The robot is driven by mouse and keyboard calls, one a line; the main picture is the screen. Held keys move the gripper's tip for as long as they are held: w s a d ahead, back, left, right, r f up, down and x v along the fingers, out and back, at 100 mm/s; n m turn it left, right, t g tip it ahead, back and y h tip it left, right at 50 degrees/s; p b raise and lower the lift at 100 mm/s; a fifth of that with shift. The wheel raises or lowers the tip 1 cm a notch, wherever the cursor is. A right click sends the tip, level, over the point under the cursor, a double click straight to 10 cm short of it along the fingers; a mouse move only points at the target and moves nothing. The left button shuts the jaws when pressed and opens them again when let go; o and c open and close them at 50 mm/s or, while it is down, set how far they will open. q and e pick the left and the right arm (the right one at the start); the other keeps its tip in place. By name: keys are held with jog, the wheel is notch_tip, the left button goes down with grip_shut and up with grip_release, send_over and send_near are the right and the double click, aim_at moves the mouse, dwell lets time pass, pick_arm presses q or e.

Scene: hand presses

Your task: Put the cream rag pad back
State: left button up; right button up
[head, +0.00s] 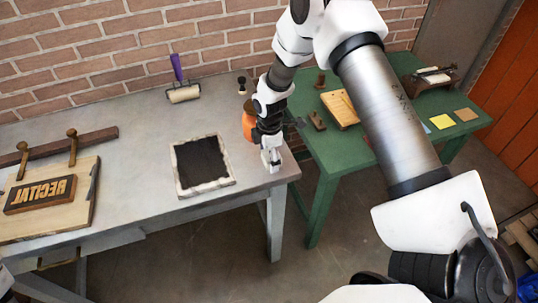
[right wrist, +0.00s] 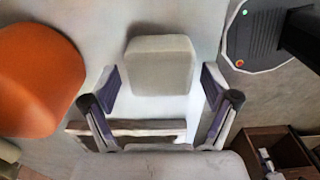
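The cream rag pad (right wrist: 160,65) is a pale rounded block in the right wrist view. My right gripper (right wrist: 161,80) is open, with one dark finger on each side of the pad and a small gap showing at both sides. In the head view my right gripper (head: 271,158) points down at the right front corner of the grey table (head: 130,130). There the pad cannot be told apart from the pale fingers. Only a pale bit of my left arm shows at the lower left edge; its gripper is out of view.
An orange container (head: 248,120) stands close behind my right gripper. A dark framed slab (head: 203,163) lies to its left. A roller with a purple handle (head: 178,70) lies at the wall. A green table (head: 340,155) with wooden items and colored squares stands to the right.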

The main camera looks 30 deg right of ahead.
jog(key=shift+r, duration=0.5)
notch_tip(320, 180, up, 11)
jog(key=b, duration=0.2)
jog(key=shift+r, duration=0.2)
dwell(0.9)
